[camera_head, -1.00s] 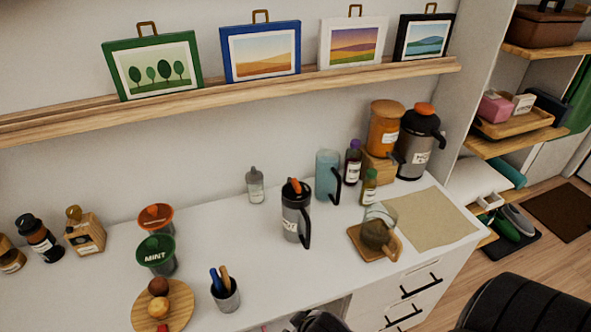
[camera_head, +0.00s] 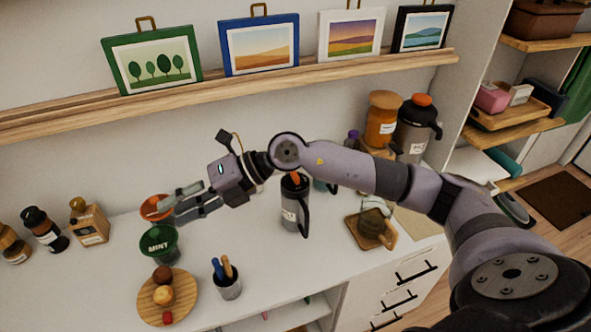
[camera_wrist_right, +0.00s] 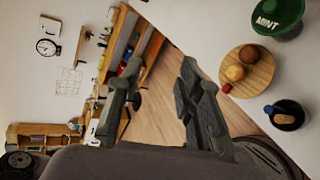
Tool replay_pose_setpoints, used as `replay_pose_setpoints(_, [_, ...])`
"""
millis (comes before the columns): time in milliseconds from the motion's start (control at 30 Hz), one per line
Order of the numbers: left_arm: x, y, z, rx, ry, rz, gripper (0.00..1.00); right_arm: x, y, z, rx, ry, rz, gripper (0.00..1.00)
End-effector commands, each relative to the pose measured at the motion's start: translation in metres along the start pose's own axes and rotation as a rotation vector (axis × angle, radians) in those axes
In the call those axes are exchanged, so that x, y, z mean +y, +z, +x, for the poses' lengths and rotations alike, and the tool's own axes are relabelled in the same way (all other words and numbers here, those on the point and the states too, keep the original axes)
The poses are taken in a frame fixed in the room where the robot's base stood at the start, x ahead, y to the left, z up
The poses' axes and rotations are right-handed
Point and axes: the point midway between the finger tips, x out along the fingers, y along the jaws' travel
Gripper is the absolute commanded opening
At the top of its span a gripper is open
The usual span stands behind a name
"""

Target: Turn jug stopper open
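A grey jug (camera_head: 292,217) with a black handle and a white label stands upright mid-counter. Its orange stopper (camera_head: 295,178) shows just below my right forearm, which partly covers the jug's top. A larger dark jug (camera_head: 411,143) with an orange stopper (camera_head: 421,99) stands at the back right. A teal jug, mostly hidden, is behind my arm. My right gripper (camera_head: 165,212) is open and empty, well left of the grey jug, over the orange and green cups. In the wrist view its fingers (camera_wrist_right: 158,75) are spread with nothing between them. My left gripper is not in view.
A round board (camera_head: 150,305) with food and a pen cup (camera_head: 228,284) are in front. Framed pictures line the shelf (camera_head: 250,88) above.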

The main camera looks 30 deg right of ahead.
Motion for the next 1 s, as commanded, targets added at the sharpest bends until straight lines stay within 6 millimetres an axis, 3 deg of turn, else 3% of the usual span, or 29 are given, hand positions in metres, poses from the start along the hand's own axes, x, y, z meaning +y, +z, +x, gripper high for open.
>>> replay_pose_setpoints(100, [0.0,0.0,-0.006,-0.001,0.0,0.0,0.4,-0.05,0.027,-0.057,0.023,-0.382,-0.117,0.33])
replay_pose_setpoints(200, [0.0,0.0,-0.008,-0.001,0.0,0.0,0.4,-0.086,0.052,-0.12,-0.006,-0.683,-0.141,0.33])
replay_pose_setpoints(300, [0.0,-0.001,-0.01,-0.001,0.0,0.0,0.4,-0.106,0.073,-0.184,-0.063,-0.921,-0.124,0.33])
replay_pose_setpoints(433, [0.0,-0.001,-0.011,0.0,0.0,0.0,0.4,-0.117,0.086,-0.241,-0.125,-1.111,-0.086,0.33])
replay_pose_setpoints(500, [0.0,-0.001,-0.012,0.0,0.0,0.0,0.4,-0.119,0.088,-0.255,-0.142,-1.159,-0.072,0.33])
replay_pose_setpoints(600, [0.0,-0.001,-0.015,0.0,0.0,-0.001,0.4,-0.123,0.09,-0.26,-0.149,-1.181,-0.065,0.33])
replay_pose_setpoints(767, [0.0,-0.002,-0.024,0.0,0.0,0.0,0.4,-0.143,0.092,-0.252,-0.144,-1.181,-0.063,0.33])
replay_pose_setpoints(1000, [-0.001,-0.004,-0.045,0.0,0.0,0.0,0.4,-0.19,0.101,-0.232,-0.144,-1.179,-0.063,0.33])
